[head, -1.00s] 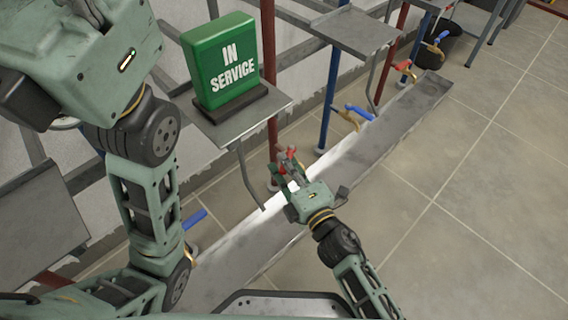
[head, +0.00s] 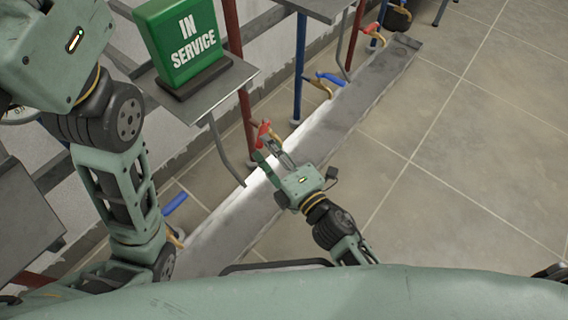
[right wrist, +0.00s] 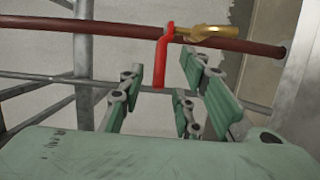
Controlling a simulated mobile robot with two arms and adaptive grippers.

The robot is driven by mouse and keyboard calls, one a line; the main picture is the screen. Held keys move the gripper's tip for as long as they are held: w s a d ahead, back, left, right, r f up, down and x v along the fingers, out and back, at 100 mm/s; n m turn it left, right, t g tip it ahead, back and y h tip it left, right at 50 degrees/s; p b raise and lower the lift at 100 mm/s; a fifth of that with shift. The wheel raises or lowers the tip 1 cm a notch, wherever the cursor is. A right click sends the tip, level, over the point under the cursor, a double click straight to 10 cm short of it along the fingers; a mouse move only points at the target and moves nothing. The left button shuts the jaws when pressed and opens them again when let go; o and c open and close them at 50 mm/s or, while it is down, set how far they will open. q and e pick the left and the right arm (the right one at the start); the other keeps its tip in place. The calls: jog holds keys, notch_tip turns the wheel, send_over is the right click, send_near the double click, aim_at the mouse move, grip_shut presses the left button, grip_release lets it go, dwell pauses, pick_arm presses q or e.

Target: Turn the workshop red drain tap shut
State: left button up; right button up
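The red tap handle (head: 263,132) is on the near red pipe, low over the grey drain channel. In the right wrist view the red handle (right wrist: 162,60) hangs down from a brass tap body (right wrist: 208,33) in front of a dark red pipe. My right gripper (head: 268,156) is close to this tap, its fingers pointing at it. In the right wrist view my right gripper (right wrist: 158,95) is open, with the handle's lower end showing in the gap between the fingers; contact cannot be told. My left arm stands at the left; its gripper is out of view.
A green IN SERVICE sign (head: 184,42) stands on a grey shelf (head: 214,92) above and left of the tap. Blue taps (head: 330,79) and (head: 174,203) and another red tap (head: 373,29) sit along the channel (head: 345,105). Tiled floor (head: 440,150) on the right is clear.

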jog(key=v, duration=0.7)
jog(key=shift+s+d, duration=0.2)
jog(key=shift+s, duration=0.15)
